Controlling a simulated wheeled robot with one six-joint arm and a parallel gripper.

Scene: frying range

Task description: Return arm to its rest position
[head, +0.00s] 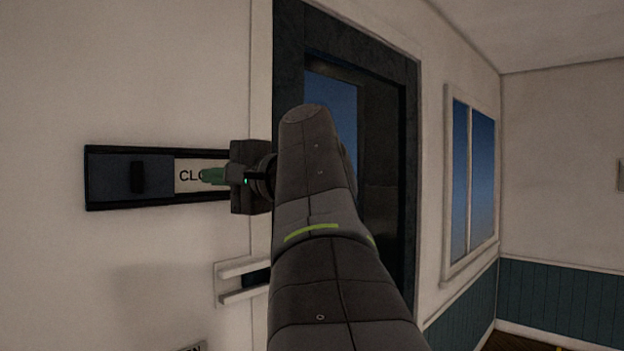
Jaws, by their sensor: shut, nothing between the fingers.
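My arm reaches up through the middle of the head view, and its wrist bends left toward the wall. I cannot tell whether the fingertips touch the panel.
A dark-framed door (385,190) with a glass pane stands behind my arm, partly hidden by it. A white bracket-like fixture (235,268) sits on the wall below my gripper. A window (472,185) is at the right, above blue panelling (560,300). The space right of my arm looks clear.

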